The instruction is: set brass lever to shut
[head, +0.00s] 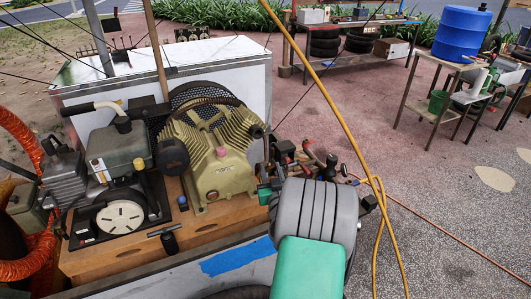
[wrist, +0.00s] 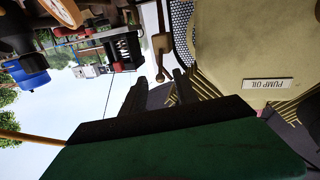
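In the wrist view, which is upside down, a small brownish lever (wrist: 161,58) with a square block and a thin rod ending in a knob looks like the brass lever. My gripper (wrist: 159,75) is open, its two dark fingers apart. The lever's knob shows between the fingertips in the picture; I cannot tell whether it lies between them in depth. No contact is visible. In the head view my grey and green arm covers much of the area right of the pump, and I cannot make out the lever there.
The olive finned pump (head: 218,165) stands on the cart, left of my arm; its label (wrist: 268,84) reads "PUMP OIL". An engine (head: 120,155) is farther left. A yellow hose (head: 325,100) crosses the right side. A blue barrel (head: 461,34) stands on a table behind. Paved ground at right is open.

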